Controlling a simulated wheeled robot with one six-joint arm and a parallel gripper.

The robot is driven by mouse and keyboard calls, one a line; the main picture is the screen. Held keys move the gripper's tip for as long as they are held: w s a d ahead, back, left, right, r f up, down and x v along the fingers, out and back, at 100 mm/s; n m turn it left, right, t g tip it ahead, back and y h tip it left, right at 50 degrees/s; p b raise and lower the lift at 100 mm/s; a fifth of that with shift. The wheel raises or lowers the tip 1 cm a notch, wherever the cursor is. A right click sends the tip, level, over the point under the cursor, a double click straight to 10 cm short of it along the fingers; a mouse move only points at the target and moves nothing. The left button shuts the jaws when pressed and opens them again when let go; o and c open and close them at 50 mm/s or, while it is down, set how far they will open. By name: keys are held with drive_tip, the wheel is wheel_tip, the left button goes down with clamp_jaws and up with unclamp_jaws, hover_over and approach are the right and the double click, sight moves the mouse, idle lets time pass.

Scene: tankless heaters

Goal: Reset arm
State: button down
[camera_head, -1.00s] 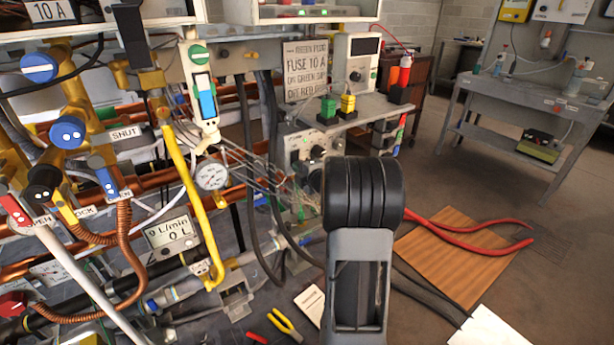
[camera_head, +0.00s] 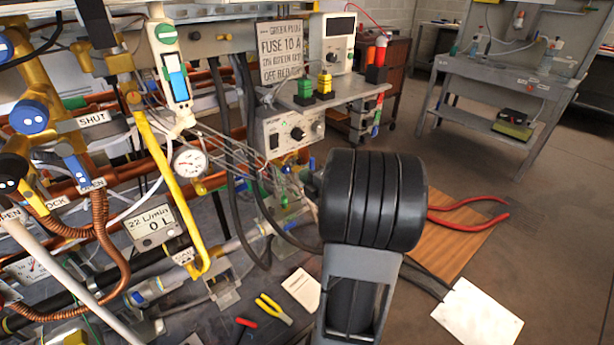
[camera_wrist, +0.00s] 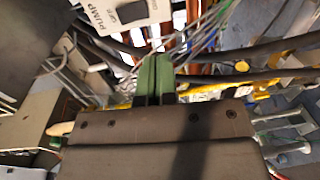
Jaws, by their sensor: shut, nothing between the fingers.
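My gripper (camera_wrist: 155,78) shows in the wrist view as two green fingers pressed together, with nothing between them. It is in front of pipes, grey wires and a white box marked PUMP (camera_wrist: 128,14). In the head view my black and grey arm stands upright at the centre and covers part of the floor and bench behind it. I cannot make out the gripper clearly there.
Left are pipes, a yellow lever (camera_head: 170,185), a gauge (camera_head: 190,162) and a flow meter (camera_head: 153,228) reading 22 L/min. A box with a knob (camera_head: 290,133) is behind my arm. Floor (camera_head: 560,250) is open at right.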

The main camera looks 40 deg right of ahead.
idle(0.6)
drive_tip(key=w+a+r+m+g+h+p, duration=0.1)
drive_tip(key=a+r+m+g+h+p, duration=0.1)
drive_tip(key=a+r+m+g+p, duration=0.25)
drive_tip(key=a+r+m+g+h+p, duration=0.1)
drive_tip(key=a+r+m+h+p, duration=0.15)
drive_tip(key=r+m+p, duration=0.4)
drive_tip(key=s+a+r+m+g+y+p, duration=0.2)
drive_tip(key=s+a+r+m+g+p, duration=0.1)
drive_tip(key=a, duration=0.6)
drive_tip(key=s+a+r+m+g+y+p, duration=0.3)
drive_tip(key=s+a+r+g+p, duration=0.2)
drive_tip(key=s+a+r+p, duration=0.2)
drive_tip(key=s+a+p, duration=0.2)
drive_tip(key=s+a, duration=0.1)
drive_tip(key=shift+s, duration=0.4)
drive_tip(key=shift+r+y, duration=0.1)
drive_tip(key=shift+y, duration=0.15)
